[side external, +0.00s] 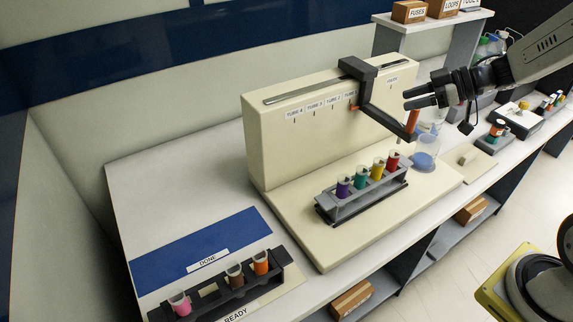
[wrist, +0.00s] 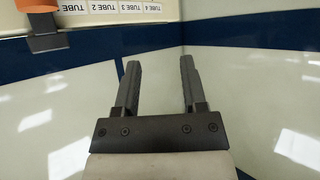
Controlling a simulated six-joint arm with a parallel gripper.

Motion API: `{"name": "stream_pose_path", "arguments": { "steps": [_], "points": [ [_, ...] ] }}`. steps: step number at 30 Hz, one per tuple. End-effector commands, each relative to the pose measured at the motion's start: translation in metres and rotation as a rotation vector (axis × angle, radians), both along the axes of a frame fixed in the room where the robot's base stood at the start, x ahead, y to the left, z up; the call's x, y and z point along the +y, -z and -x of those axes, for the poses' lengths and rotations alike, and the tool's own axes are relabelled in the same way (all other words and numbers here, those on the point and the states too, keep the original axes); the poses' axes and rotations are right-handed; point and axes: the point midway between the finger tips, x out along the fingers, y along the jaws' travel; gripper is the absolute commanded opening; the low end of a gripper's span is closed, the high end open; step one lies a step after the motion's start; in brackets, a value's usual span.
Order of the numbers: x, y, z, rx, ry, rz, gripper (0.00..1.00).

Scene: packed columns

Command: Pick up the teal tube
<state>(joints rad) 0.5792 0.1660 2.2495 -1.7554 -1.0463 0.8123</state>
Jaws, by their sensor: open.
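The teal tube (side external: 361,176) stands upright in a grey rack (side external: 372,192) on the cream base of the machine. In that rack a purple tube (side external: 343,187) is to its left, and a yellow tube (side external: 378,167) and a red tube (side external: 392,160) are to its right. My gripper (side external: 408,98) is open and empty, above and to the right of the rack, beside the machine's dark arm. In the wrist view my gripper (wrist: 158,75) shows two parted fingers with nothing between them. The teal tube is not in the wrist view.
The machine's dark arm (side external: 378,115) hangs over the base with an orange-red piece (side external: 412,124) near its end. A clear beaker (side external: 425,155) stands right of the rack. At front left are a blue DONE area (side external: 200,245) and a READY rack (side external: 230,290) with several tubes.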

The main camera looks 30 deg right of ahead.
Motion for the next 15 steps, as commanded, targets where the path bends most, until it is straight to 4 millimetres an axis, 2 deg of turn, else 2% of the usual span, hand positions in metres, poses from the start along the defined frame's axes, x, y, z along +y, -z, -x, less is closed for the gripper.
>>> {"name": "stream_pose_path", "arguments": {
  "steps": [2,13,15],
  "points": [
    [0.001,0.004,0.007,0.023,-0.034,-0.024,0.54],
    [0.002,0.064,0.006,0.022,-0.027,-0.022,0.54],
    [0.002,0.08,0.005,0.023,-0.027,-0.024,0.54]
  ]
}}
